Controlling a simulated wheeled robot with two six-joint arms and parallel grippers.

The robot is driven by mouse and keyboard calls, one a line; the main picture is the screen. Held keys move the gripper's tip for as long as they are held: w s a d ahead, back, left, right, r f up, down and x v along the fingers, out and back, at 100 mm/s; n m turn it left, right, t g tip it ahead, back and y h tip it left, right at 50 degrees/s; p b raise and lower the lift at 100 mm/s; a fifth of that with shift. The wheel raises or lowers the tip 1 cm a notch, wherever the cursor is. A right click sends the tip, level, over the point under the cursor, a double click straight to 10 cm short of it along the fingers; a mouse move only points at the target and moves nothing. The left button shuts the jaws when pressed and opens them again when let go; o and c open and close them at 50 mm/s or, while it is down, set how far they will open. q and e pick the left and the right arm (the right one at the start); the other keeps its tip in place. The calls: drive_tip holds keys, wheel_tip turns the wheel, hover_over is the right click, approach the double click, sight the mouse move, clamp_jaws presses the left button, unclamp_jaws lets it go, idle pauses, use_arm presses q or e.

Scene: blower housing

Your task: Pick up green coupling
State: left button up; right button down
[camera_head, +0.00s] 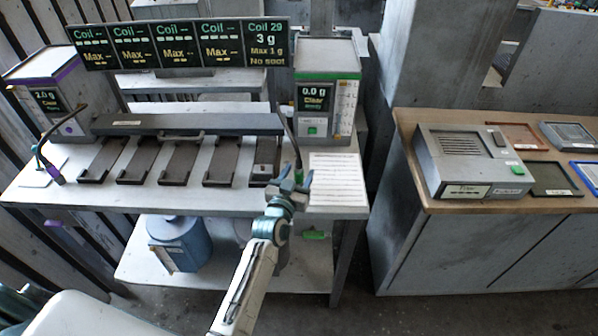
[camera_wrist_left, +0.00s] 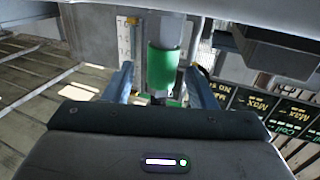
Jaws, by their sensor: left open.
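The green coupling (camera_head: 298,176) hangs at the end of a dark hose at the front right of the white table. My left gripper (camera_head: 296,187) is at the coupling, near the table's front edge. In the left wrist view the green coupling (camera_wrist_left: 162,71) shows as a green sleeve below a grey part, between the two blue-grey fingers (camera_wrist_left: 161,82). The fingers are open, with a visible gap on each side of the sleeve. My right gripper is not in view.
A green-topped dispenser (camera_head: 326,85) stands behind the coupling. A purple-topped dispenser (camera_head: 45,90) with a purple coupling (camera_head: 57,178) is at left. Dark trays (camera_head: 181,163) lie between, below a sign board (camera_head: 180,44). A printed sheet (camera_head: 338,180) lies right of the gripper.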

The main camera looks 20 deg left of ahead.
sight(298, 166)
use_arm(q)
drive_tip(key=shift+w+f, duration=0.15)
drive_tip(key=shift+w, duration=0.5)
drive_tip(key=shift+s, duration=0.1)
drive_tip(key=shift+c, duration=1.1)
clamp_jaws()
drive_tip(key=shift+r, duration=0.2)
drive_tip(key=shift+r, duration=0.5)
wheel_tip(298, 166, up, 2)
drive_tip(key=shift+r, duration=0.15)
drive_tip(key=s+a+r+b, duration=0.1)
drive_tip(key=s+b, duration=0.4)
drive_tip(key=s, duration=1)
drive_tip(key=shift+s+a+r, duration=0.3)
drive_tip(key=shift+s+a, duration=0.1)
drive_tip(key=shift+a, duration=0.2)
